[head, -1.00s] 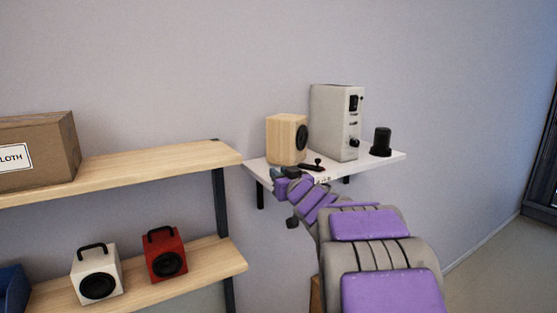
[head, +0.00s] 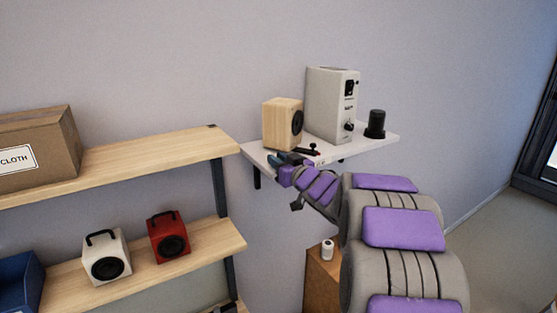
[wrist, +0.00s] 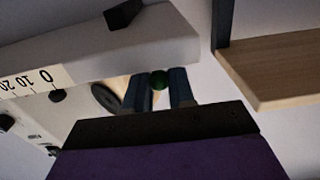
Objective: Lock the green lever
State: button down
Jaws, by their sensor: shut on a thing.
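A small round green knob (wrist: 158,80), which I take for the green lever's end, sits between the two fingers of my gripper (wrist: 158,92) in the wrist view. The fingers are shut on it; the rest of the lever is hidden. In the head view my gripper (head: 284,160) is at the front left edge of the white wall shelf (head: 365,143). A small black knob on a stalk (head: 312,148) stands just beyond it, with a dark red piece beside it.
A wooden speaker (head: 280,124), a grey-white cabinet with knobs (head: 332,105) and a black cylinder (head: 376,123) stand on the white shelf. A wooden rack (head: 170,155) at left holds a cardboard box (head: 45,150), a white speaker (head: 106,258) and a red speaker (head: 168,238).

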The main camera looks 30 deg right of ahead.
jog(key=c, duration=1.4)
grip_release()
jog(key=o, duration=0.3)
jog(key=shift+w+d+f, duration=0.1)
jog(key=shift+d, duration=0.05)
jog(key=s+d, duration=0.1)
jog(key=s, duration=1.6)
jog(key=shift+s+b, duration=0.2)
jog(key=shift+b, duration=0.1)
